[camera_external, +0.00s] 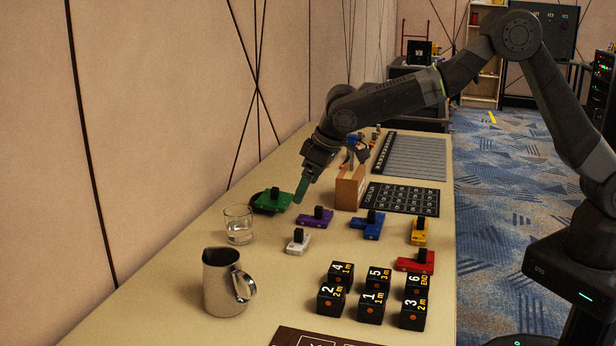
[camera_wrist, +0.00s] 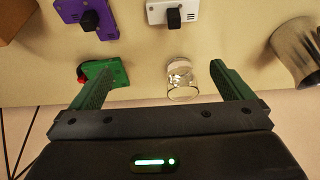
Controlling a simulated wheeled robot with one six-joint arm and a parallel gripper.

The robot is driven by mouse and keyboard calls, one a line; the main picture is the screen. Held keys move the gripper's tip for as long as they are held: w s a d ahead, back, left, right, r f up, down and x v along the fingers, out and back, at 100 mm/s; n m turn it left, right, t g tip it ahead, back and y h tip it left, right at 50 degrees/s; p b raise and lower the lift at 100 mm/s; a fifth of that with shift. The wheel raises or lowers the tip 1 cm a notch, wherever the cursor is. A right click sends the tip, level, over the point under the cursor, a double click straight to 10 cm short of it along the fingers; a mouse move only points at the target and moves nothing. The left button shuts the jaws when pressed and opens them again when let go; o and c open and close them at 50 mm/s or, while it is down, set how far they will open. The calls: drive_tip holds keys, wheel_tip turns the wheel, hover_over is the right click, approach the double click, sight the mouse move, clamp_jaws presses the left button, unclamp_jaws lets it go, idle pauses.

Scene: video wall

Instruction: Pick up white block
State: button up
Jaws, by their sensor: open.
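The white block (camera_external: 298,243), with a black knob on top, sits on the table in front of the purple block. In the wrist view the white block (camera_wrist: 172,13) is at the top edge, partly cut off, beyond the fingertips. My gripper (camera_external: 302,188) is open and empty above the far left part of the table, near the green block (camera_external: 270,201). In the wrist view my gripper's (camera_wrist: 160,72) green fingers are spread, with the glass (camera_wrist: 181,80) showing between them and the green block (camera_wrist: 104,73) by the left finger.
A glass (camera_external: 238,224) and a metal pitcher (camera_external: 226,283) stand left of the white block. Purple (camera_external: 316,217), blue (camera_external: 368,225), yellow (camera_external: 419,232) and red (camera_external: 415,262) blocks, and several black numbered cubes (camera_external: 372,306), lie to the right. A wooden holder (camera_external: 350,188) stands behind.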

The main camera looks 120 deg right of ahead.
sight(300, 230)
drive_tip(key=a, duration=0.4)
drive_tip(key=x, duration=0.6)
drive_tip(key=p+x, duration=0.1)
drive_tip(key=x, duration=0.6)
drive_tip(key=shift+s+f, duration=0.15)
drive_tip(key=shift+f, duration=0.25)
